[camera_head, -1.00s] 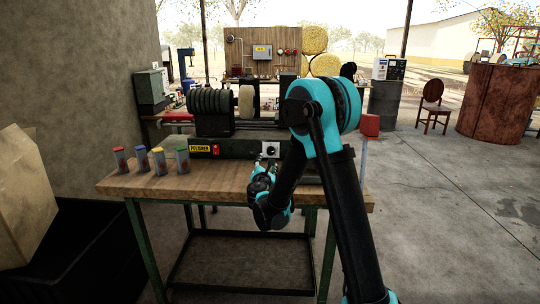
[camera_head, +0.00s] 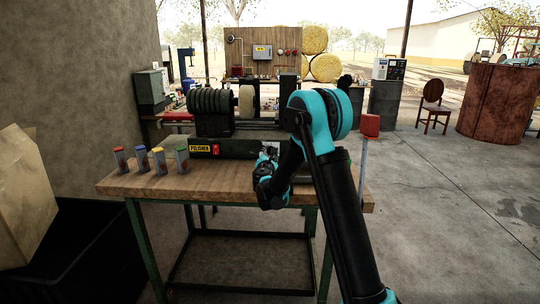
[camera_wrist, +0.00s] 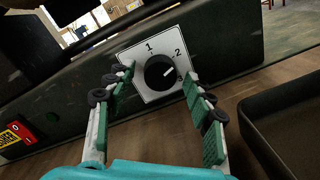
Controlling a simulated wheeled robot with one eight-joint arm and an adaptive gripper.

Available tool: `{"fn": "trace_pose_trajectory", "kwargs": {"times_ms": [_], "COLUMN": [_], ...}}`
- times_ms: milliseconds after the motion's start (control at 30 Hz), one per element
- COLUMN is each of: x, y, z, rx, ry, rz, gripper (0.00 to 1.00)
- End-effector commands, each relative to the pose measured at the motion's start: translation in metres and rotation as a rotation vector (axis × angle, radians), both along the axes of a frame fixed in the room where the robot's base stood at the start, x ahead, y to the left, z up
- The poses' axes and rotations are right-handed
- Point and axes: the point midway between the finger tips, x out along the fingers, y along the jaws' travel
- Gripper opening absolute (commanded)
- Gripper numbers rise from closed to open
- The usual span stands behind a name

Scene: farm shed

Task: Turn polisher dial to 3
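The polisher (camera_head: 240,147) is a dark machine on the wooden bench, with a yellow label. Its dial (camera_wrist: 159,73) is a round black knob on a white plate (camera_wrist: 142,53) marked 1 and 2 in the wrist view. A further mark at the right is partly covered by my right finger. The knob's white line points right and slightly up, near the 2 and the covered mark. My gripper (camera_wrist: 158,80) is open, with one green-padded finger on each side of the knob; contact cannot be told. In the head view my gripper (camera_head: 268,157) hides most of the dial.
A red switch (camera_wrist: 18,131) sits left of the dial in the wrist view. A dark tray (camera_wrist: 265,115) lies at the right. Several lidded jars (camera_head: 160,161) stand on the bench's left side. The bench front (camera_head: 220,187) is clear.

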Motion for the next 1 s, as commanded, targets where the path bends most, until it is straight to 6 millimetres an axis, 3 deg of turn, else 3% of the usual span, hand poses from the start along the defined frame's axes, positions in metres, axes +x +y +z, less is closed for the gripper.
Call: {"fn": "trace_pose_trajectory", "kwargs": {"times_ms": [33,367,667,1000], "x": [-0.0001,-0.0003,-0.0004,-0.0004], "y": [0.0001,0.0001,0.0000,0.0001], "z": [0.0001,-0.0001,0.0000,0.0007], "rx": [0.000,0.000,0.035,0.251], "ry": [0.000,0.000,0.000,-0.008], "rz": [0.000,0.000,0.000,0.000], "gripper": [0.45,0.04,0.04,0.04]}}
